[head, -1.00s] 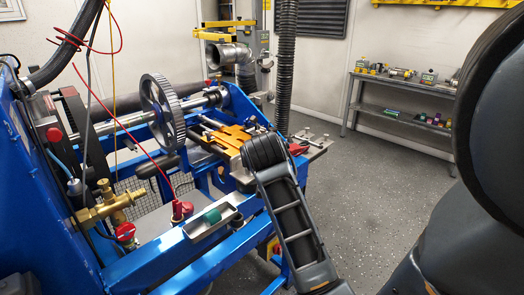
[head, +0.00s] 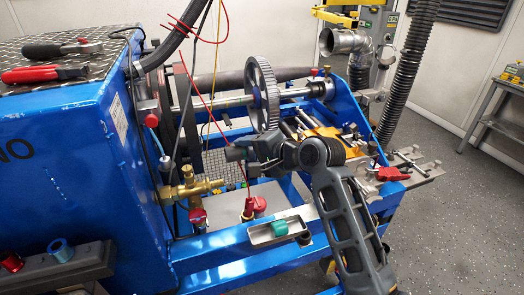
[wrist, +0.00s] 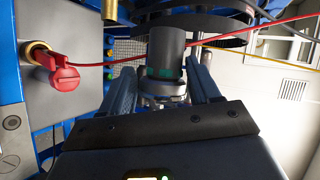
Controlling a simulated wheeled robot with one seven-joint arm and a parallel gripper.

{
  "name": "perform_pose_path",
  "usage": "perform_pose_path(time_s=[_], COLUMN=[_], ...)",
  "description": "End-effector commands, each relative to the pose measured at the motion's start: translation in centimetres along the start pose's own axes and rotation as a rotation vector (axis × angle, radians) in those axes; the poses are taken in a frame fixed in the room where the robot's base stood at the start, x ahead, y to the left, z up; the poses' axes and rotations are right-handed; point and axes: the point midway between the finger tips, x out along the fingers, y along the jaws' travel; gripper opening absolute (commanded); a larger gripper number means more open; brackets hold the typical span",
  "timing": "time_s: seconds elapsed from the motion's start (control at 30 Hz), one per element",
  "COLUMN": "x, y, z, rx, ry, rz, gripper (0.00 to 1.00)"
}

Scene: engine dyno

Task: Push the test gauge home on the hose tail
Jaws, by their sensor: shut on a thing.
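The test gauge, as I take it, is a dark grey cylinder with a green band (wrist: 165,50), held between the two fingers in the wrist view. My gripper (wrist: 168,88) is shut on it. In the head view my gripper (head: 247,151) reaches left over the blue frame, with a small dark teal piece (head: 234,154) at its tip. A brass fitting with branches (head: 190,189) is on the blue cabinet's side, left of and below the gripper and apart from it. I cannot make out the hose tail for certain.
A metal tray (head: 264,233) holds a green piece. A toothed wheel (head: 263,92) and thin red and yellow lines are close by. The blue cabinet (head: 75,165) bounds the left.

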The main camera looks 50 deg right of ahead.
Motion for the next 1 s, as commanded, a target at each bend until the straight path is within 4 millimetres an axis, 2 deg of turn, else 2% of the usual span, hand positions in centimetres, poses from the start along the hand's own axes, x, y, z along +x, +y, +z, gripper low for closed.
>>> perform_pose_path(time_s=[1.0], x=[2.9], y=[6.1], z=[0.3], rx=[-0.002], ry=[0.003], rz=[0.002], gripper=[0.27])
